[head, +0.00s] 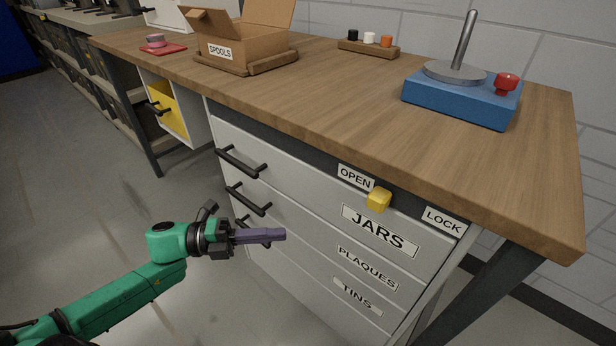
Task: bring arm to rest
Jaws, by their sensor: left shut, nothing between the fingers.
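My left gripper (275,236), with purple fingers on a green arm, is shut and empty. It hovers in front of the white drawer cabinet, over the lower drawer handles in the picture. I cannot tell whether it touches a handle. My right gripper is not in view.
The cabinet's drawers, labelled JARS (380,231), PLAQUES (367,267) and TINS (357,296), look shut. A yellow latch (378,200) sits by the OPEN label. The wooden worktop (330,105) bears a SPOOLS box (243,43) and a blue base (455,103). Floor at left is clear.

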